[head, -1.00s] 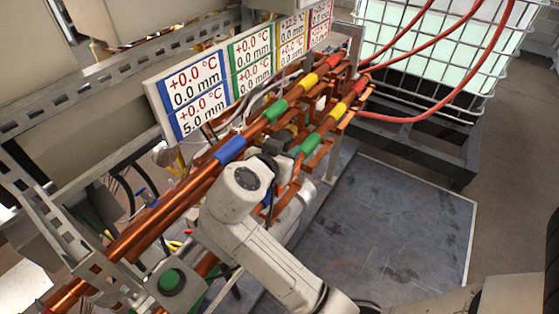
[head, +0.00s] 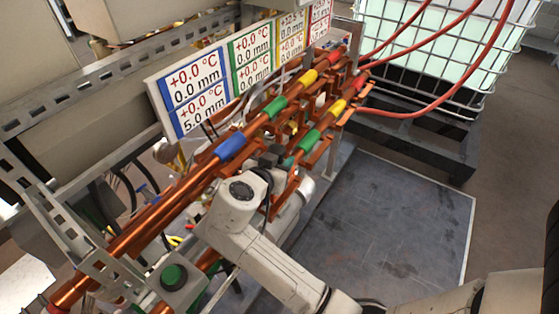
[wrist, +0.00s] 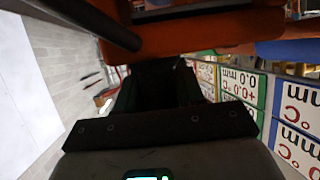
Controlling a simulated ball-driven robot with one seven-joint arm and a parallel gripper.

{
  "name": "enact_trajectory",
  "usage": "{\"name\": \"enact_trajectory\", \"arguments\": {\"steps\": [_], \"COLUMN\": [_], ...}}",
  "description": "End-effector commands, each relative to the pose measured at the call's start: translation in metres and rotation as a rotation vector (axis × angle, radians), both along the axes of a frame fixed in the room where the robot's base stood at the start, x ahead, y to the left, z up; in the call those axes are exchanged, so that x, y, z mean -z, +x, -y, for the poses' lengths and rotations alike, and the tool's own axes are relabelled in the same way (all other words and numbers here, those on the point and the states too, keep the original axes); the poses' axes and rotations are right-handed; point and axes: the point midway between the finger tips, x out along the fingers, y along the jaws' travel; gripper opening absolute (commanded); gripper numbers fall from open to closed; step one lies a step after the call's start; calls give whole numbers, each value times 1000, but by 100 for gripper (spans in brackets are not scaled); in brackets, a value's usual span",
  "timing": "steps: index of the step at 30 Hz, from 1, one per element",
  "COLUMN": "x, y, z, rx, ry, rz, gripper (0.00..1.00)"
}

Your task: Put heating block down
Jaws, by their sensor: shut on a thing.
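An orange-brown block (wrist: 200,35), which looks like the heating block, fills the top of the wrist view. My gripper (wrist: 160,85) shows there as dark jaws reaching up to it, shut on it. The exact contact is in shadow. In the head view my gripper (head: 268,160) is a small dark shape beside the copper pipes, close to the lower green band. The held block cannot be told apart there from the copper parts behind it. The copper pipe (head: 185,190) carries blue, green, yellow and red bands.
A display panel (head: 188,95) with temperature and millimetre readings stands behind the pipes. Red hoses (head: 420,111) run to a caged tank (head: 440,50). The dark floor plate (head: 400,220) at right is clear.

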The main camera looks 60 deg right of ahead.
Motion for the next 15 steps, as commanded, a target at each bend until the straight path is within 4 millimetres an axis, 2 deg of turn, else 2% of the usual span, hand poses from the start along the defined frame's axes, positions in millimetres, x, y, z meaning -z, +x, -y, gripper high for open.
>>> {"name": "enact_trajectory", "arguments": {"steps": [14, 15], "x": [10, 12], "y": [0, -1], "z": [0, 0], "rx": [0, 0], "ry": [0, 4], "rz": [-3, -7], "gripper": [0, 41]}}
